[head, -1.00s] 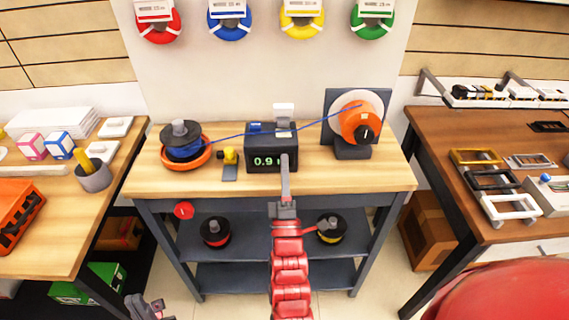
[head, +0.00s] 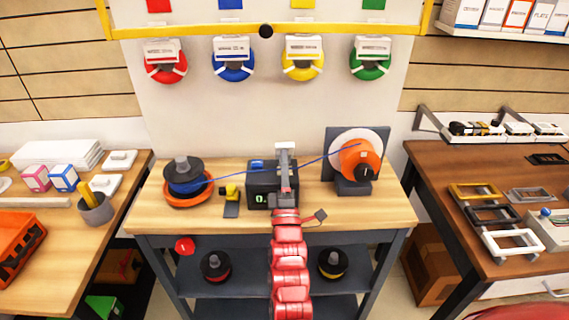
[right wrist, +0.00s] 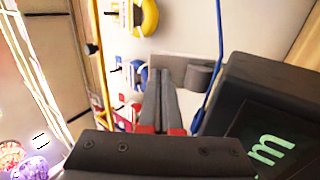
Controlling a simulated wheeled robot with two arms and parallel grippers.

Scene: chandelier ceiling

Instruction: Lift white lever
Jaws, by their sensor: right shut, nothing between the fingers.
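The white lever (head: 284,146) stands up at the back of the black measuring box (head: 258,190) with a green display, on the middle workbench. In the right wrist view the lever (right wrist: 203,76) looks grey, just beyond my fingertips. My right gripper (head: 285,168) is shut and empty, reaching over the box and partly hiding the box and the lever's lower part. Its narrow fingers (right wrist: 163,75) point at the lever's base; I cannot tell whether they touch it. The blue cable (head: 232,174) runs across the box between two spools. My left gripper is out of view.
A blue cable spool (head: 183,172) in an orange holder stands left on the bench, with a small yellow-black tool (head: 231,195) beside it. An orange spool (head: 359,159) on a dark stand is at right. Coloured cable rolls (head: 303,62) hang on the wall behind.

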